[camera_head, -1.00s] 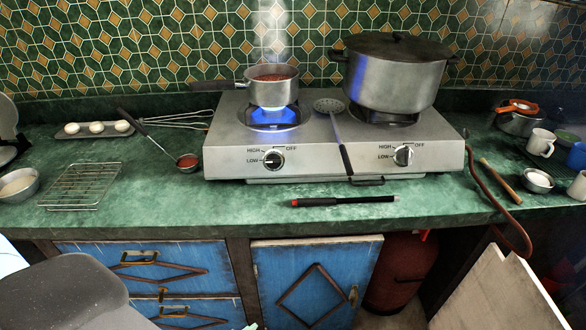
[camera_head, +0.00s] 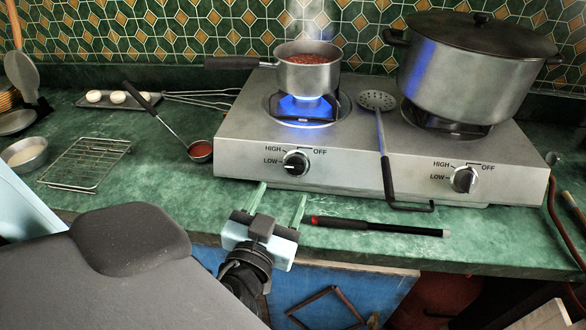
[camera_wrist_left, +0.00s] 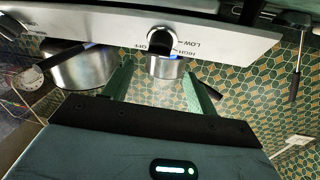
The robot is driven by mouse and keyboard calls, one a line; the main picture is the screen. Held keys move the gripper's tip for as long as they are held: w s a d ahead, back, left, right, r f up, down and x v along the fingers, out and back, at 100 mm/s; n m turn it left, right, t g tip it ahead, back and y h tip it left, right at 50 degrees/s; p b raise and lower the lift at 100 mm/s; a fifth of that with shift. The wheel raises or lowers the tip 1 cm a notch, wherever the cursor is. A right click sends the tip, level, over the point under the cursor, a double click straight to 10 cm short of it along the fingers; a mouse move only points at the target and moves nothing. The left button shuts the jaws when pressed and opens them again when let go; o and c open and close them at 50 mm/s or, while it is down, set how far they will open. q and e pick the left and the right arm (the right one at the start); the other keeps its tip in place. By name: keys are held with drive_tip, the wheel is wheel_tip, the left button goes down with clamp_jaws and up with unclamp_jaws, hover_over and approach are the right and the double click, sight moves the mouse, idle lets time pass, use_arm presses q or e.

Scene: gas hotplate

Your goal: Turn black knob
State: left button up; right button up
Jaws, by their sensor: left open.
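In the left wrist view, which is upside down, the left knob (camera_wrist_left: 162,40) shows beyond and between my open fingers (camera_wrist_left: 161,90). My right gripper is not in view.
The left burner's blue flame (camera_head: 305,107) burns under a saucepan (camera_head: 308,76). A big lidded pot (camera_head: 455,85) stands on the right burner. A slotted spoon (camera_head: 383,150) hangs over the panel between the knobs. A black rod (camera_head: 380,226) lies along the counter front, right of my gripper.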

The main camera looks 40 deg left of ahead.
sight(293, 169)
use_arm(q)
drive_tip(key=x, duration=0.7)
drive_tip(key=shift+w+a+p, duration=0.1)
drive_tip(key=shift+w+p, duration=0.15)
drive_tip(key=shift+p, duration=0.05)
drive_tip(key=c, duration=1)
